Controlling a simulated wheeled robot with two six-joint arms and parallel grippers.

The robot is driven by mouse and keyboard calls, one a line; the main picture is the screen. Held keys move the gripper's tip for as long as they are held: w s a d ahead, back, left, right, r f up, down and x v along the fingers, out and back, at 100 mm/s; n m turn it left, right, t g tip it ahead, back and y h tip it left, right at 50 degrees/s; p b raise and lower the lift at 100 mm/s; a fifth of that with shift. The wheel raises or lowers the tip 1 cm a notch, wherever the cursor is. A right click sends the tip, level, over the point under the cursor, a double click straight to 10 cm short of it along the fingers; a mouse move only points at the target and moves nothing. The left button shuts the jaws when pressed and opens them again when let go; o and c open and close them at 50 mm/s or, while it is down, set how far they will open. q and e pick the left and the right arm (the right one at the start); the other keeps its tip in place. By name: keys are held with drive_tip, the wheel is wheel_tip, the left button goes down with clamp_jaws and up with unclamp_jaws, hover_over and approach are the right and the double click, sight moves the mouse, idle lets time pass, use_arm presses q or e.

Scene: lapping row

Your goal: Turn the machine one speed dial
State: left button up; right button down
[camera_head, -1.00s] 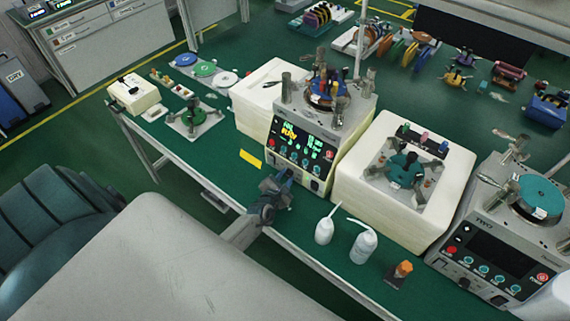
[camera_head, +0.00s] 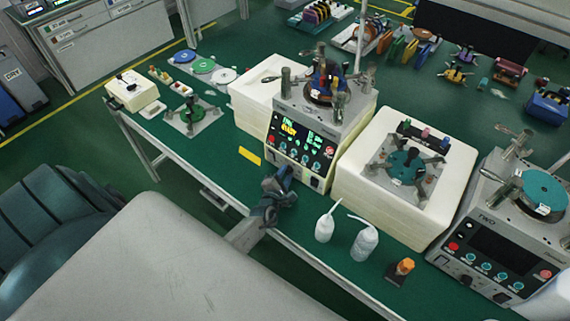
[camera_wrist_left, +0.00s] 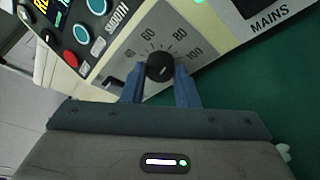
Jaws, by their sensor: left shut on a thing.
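Machine one (camera_head: 305,140) is a lapping machine with a lit display, set on the green bench. Its black speed dial (camera_wrist_left: 160,67) shows in the left wrist view on a pale panel marked with numbers such as 60, 80 and 100. My left gripper (camera_wrist_left: 160,88) is shut on the dial, with one blue finger on each side of it. In the head view my left gripper (camera_head: 282,172) is at the lower front of machine one and hides the dial. My right gripper is not in view.
Two white squeeze bottles (camera_head: 364,243) and an orange-capped item (camera_head: 401,269) stand at the bench's front edge, right of my left gripper. A yellow card (camera_head: 249,156) lies to its left. Machine two (camera_head: 500,240) stands at the right, beyond a cream block (camera_head: 375,205).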

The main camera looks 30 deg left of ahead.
use_arm(q)
drive_tip(key=shift+r, duration=0.1)
drive_tip(key=o, duration=1)
drive_tip(key=b+v, duration=0.1)
drive_tip(key=v, duration=0.9)
drive_tip(key=shift+s+d, duration=0.15)
drive_tip(key=shift+s, duration=0.15)
